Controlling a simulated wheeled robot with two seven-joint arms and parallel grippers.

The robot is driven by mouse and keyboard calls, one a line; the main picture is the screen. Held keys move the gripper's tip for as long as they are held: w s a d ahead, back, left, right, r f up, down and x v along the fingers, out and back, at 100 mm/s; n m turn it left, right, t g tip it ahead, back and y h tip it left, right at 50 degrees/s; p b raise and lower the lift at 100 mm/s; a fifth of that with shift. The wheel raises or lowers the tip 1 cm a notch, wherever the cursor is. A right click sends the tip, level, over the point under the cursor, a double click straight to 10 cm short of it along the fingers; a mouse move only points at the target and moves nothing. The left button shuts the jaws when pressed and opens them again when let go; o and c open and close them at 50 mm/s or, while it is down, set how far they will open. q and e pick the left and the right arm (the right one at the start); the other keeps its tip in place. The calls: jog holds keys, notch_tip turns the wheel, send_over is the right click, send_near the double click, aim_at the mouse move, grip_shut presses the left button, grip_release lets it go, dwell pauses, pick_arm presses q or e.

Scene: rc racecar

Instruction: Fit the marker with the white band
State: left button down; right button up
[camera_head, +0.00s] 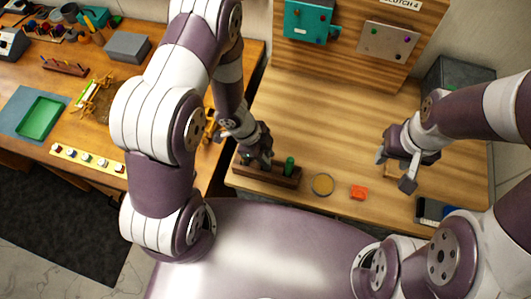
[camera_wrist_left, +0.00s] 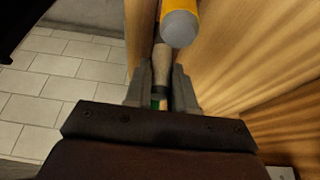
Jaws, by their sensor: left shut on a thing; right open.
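My left gripper (camera_head: 260,160) is low over the dark brown rack (camera_head: 285,181) at the table's front left. A green marker (camera_head: 289,166) stands upright in the rack, right of the gripper. In the left wrist view, the left gripper (camera_wrist_left: 160,92) is shut on a slim thing, the held marker (camera_wrist_left: 157,102), which shows green between the fingers. A pale shaft and a dark band show in line with it; I cannot tell if this is a white band. The held marker's lower end is hidden. My right gripper (camera_head: 394,170) is open and empty above the table's right side.
An orange cylinder (camera_wrist_left: 180,25) shows close by in the wrist view. The table's middle is clear.

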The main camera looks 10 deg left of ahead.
pick_arm(q)
jog(key=shift+f, duration=0.35)
jog(key=c, duration=0.9)
grip_release()
jog(key=shift+o, duration=0.2)
jog(key=p+v, duration=0.3)
jog(key=v, duration=1)
jog(key=shift+p, duration=0.35)
jog(key=shift+d+f, duration=0.1)
